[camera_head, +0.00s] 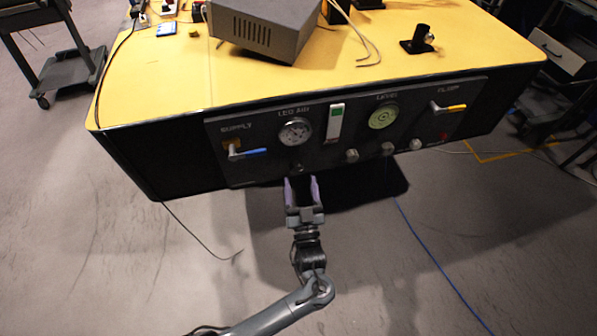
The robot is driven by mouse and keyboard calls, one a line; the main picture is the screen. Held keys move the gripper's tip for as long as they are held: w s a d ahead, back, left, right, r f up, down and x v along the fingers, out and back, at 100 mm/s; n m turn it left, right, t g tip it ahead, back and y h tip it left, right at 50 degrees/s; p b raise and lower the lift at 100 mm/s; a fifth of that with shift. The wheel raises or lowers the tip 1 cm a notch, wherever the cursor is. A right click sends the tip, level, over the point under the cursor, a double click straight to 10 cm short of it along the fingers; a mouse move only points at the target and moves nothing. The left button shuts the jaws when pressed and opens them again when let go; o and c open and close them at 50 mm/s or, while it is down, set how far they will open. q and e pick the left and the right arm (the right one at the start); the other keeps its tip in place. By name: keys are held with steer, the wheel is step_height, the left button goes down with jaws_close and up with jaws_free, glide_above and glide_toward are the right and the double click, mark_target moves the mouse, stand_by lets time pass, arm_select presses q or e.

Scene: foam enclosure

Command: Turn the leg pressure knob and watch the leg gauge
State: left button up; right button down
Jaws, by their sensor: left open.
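The leg gauge (295,131) is a round white dial under the "LEG AIR" label on the black front panel. Its needle is too small to read. A small dark knob (296,168) sits on the panel just below the gauge. My left gripper (301,183) reaches up from below, its purple-lined fingers open and apart. The fingertips are just under the knob in the picture; whether they touch it I cannot tell. My right gripper does not show.
A blue-handled supply valve (248,153) is left of the gauge. To the right are a green-white indicator (335,123), a greenish gauge (383,117), small knobs (388,148) and a yellow-handled valve (449,107). A grey box (262,28) stands on the yellow top. Floor in front is mostly clear.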

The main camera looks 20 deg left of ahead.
mark_target(297, 171)
arm_select(q)
steer(key=shift+w+a+r, duration=0.2)
steer(key=shift+w+a, duration=0.25)
steer(key=shift+w+a+r, duration=0.2)
steer(key=shift+w+a, duration=0.2)
steer(key=shift+w+a+r, duration=0.15)
steer(key=shift+w, duration=0.15)
steer(key=shift+w+r, duration=0.1)
steer(key=shift+w, duration=0.2)
